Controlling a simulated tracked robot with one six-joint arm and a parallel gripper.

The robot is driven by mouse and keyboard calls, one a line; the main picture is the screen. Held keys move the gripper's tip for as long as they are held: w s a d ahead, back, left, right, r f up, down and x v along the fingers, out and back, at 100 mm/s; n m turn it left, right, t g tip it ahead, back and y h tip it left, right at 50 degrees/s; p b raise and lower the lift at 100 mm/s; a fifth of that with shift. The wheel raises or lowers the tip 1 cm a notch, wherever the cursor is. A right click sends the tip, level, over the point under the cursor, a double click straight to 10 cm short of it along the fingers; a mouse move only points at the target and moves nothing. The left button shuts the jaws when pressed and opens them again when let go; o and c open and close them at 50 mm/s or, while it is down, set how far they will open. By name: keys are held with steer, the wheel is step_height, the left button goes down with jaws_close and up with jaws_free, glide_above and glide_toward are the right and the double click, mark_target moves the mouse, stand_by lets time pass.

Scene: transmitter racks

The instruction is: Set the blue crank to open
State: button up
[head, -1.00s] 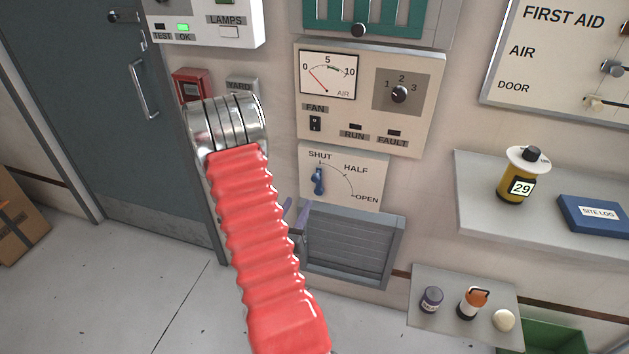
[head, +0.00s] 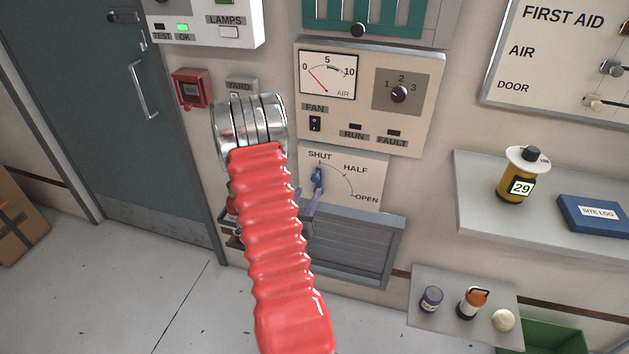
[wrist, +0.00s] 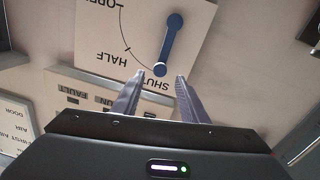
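The blue crank (head: 317,178) is on a pale dial plate (head: 372,184) marked SHUT, HALF and OPEN. Its handle points up at SHUT. In the wrist view, which is turned over, the crank (wrist: 170,42) runs with its round end lying at the SHUT mark. My gripper (head: 307,194) is open, with its lavender fingers just at the crank. In the wrist view my gripper (wrist: 160,76) has one finger on each side of the crank's end, with gaps visible on both sides. I cannot tell whether the fingers reach past it in depth. My red arm hides the wall left of the plate.
Above the plate is a fan panel (head: 428,125) with a gauge and a selector knob. Below is a grey louvred vent (head: 375,248). A shelf (head: 480,220) with a yellow canister is at right, and a lower shelf (head: 418,325) holds small items. A red box (head: 190,88) is at left.

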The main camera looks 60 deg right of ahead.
mark_target(314, 181)
steer(key=d, duration=0.5)
steer(key=w+d, duration=0.1)
steer(key=d, duration=0.2)
steer(key=shift+d, duration=0.2)
steer(key=shift+c, duration=0.6)
jaws_close()
